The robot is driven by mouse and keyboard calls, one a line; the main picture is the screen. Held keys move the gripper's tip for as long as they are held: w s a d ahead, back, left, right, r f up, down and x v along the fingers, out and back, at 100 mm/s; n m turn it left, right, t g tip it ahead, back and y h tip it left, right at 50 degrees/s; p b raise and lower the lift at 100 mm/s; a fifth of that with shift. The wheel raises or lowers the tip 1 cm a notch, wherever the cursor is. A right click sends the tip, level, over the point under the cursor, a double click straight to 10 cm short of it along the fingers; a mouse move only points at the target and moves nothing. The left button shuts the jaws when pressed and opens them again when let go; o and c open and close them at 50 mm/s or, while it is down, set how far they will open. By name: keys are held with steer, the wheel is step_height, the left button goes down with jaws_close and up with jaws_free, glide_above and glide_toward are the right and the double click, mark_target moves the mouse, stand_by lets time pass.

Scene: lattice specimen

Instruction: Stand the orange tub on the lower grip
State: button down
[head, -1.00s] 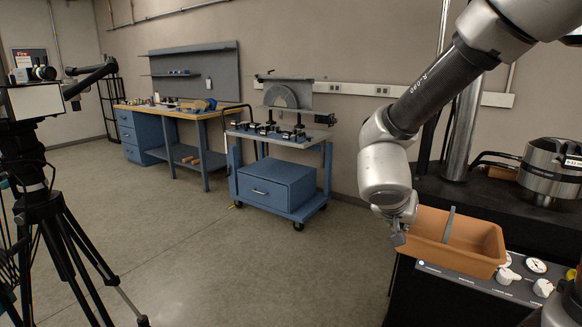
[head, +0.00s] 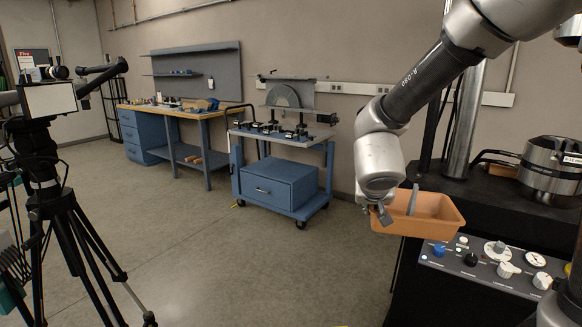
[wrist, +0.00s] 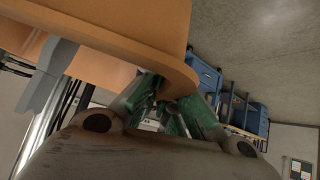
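The orange tub (head: 440,226) is in the air above the front of the control panel, apart from it, open side up. My gripper (head: 386,215) is at the tub's left end. In the wrist view its green-padded fingers (wrist: 165,105) are closed on the rim of the orange tub (wrist: 120,25). A grey strip (head: 413,200) stands up in the tub. It also shows in the wrist view (wrist: 47,82). A steel cylinder (head: 548,172) on the black machine top at right looks like the lower grip. The tub is left of it and nearer to me.
The control panel (head: 490,262) with knobs and gauges lies below the tub. A steel column (head: 464,120) stands behind it. The black machine top (head: 480,188) is partly bare left of the cylinder. A blue cart (head: 280,185) and a tripod (head: 50,200) stand farther left.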

steer(key=w+d+n+y, duration=0.1)
steer(key=w+n, duration=0.1)
steer(key=w, duration=0.6)
steer(key=w+d+f+m+h, duration=0.1)
steer(key=w+d+f, duration=0.1)
steer(key=d, duration=0.6)
steer(key=shift+w+f, duration=0.35)
steer(key=shift+f, duration=0.2)
